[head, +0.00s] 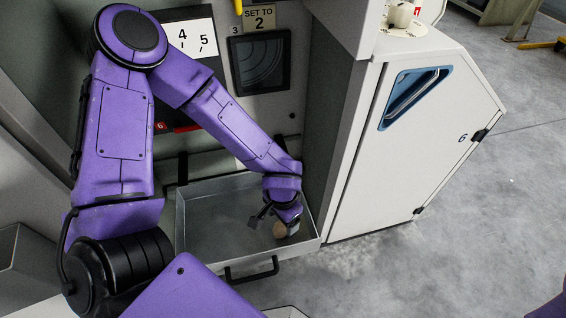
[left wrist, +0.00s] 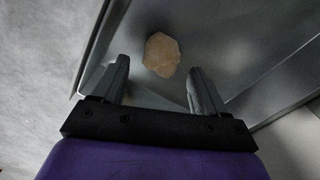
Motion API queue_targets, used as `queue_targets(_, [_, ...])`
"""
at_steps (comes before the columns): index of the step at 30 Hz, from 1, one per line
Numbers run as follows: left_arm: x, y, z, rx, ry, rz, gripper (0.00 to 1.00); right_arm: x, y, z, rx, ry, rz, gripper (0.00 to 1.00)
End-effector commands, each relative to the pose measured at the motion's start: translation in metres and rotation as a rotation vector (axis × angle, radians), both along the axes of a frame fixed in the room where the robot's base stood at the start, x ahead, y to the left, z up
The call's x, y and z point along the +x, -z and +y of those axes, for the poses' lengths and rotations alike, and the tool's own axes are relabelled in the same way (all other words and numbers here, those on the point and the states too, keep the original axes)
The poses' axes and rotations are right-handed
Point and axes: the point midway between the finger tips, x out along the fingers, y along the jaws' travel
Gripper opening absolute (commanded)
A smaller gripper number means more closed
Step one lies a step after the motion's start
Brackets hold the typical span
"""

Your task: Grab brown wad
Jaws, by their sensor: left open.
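The brown wad (head: 280,230) is a small tan lump in the right part of an open grey metal drawer (head: 215,250). In the left wrist view the wad (left wrist: 161,54) lies on the drawer floor, just beyond the fingertips and roughly centred between them. My left gripper (head: 272,219) reaches down into the drawer at the wad. The fingers (left wrist: 156,75) are spread apart with nothing between them. Whether a finger touches the wad, I cannot tell. My right gripper is not in view.
The drawer's right wall stands close beside the wad, and a black handle (head: 252,271) is on its front. A white cabinet (head: 400,150) marked 6 stands to the right. A dark round-patterned window (head: 260,63) is above. Grey floor (head: 450,240) lies open at the right.

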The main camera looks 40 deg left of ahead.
Motion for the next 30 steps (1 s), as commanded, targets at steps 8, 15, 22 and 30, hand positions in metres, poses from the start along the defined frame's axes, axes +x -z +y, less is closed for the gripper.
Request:
queue_targets(8, [-0.001,0.050,0.001,0.002,-0.002,0.002,0.73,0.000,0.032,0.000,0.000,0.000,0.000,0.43])
queue_targets(15, [-0.001,0.050,0.001,0.000,-0.006,0.000,0.73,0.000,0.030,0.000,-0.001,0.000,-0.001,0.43])
queue_targets(22, [-0.001,0.050,0.002,0.000,-0.006,0.000,0.14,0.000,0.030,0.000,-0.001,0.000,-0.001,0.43])
queue_targets(30, [-0.001,0.049,0.002,0.000,-0.006,0.000,0.14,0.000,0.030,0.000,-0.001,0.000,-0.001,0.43])
